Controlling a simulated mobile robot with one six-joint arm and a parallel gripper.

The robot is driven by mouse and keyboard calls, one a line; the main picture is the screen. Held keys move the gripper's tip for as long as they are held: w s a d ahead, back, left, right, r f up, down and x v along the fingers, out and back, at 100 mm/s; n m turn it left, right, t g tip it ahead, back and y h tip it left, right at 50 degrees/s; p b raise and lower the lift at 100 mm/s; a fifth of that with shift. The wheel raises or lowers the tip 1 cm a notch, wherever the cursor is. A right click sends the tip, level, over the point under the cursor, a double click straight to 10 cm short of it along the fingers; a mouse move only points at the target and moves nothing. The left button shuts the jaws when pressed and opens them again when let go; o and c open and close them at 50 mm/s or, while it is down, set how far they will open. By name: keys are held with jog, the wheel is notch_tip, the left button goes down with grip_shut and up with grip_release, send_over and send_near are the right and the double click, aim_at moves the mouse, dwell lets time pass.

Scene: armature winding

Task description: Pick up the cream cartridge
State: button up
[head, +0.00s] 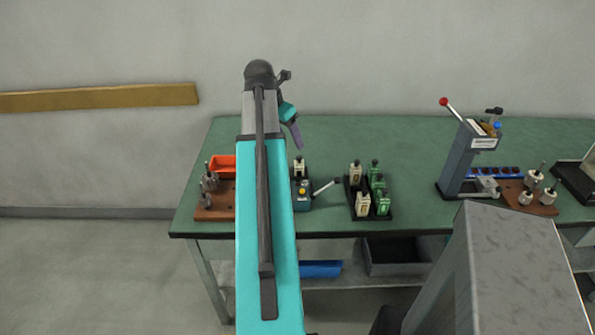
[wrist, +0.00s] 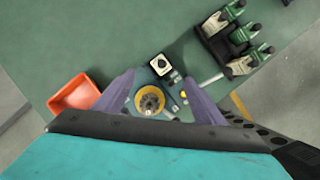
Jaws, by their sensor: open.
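Two cream cartridges with dark knobs stand in a black rack (head: 381,217): a rear one (head: 355,172) and a front one (head: 363,203). Green cartridges (head: 383,204) stand to their right. Another cream-and-black block (head: 299,168) sits on the small blue-grey winding device (head: 302,200); it also shows in the wrist view (wrist: 167,67). My gripper (wrist: 152,76) is open and empty, above the device area, with its purple fingers either side of a round yellow-rimmed part (wrist: 150,100). The rack shows at the upper right of the wrist view (wrist: 222,54), apart from the fingers.
An orange bin (head: 221,165) and a brown block with armatures (head: 214,205) stand left of the device. A lever (head: 325,187) points towards the rack. A grey lever press (head: 466,155) stands further right. The green bench (head: 415,150) is clear between rack and press.

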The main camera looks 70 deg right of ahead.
aim_at(297, 158)
jog(key=shift+p+x, duration=0.6)
jog(key=shift+x, duration=3.55)
jog(key=shift+f, duration=0.15)
jog(key=shift+f, duration=0.1)
jog(key=shift+p+x, duration=0.6)
jog(key=shift+x, duration=0.55)
jog(key=shift+a+x, duration=0.25)
jog(key=shift+x, duration=1.1)
jog(key=shift+s, duration=0.1)
jog(key=c, duration=1.2)
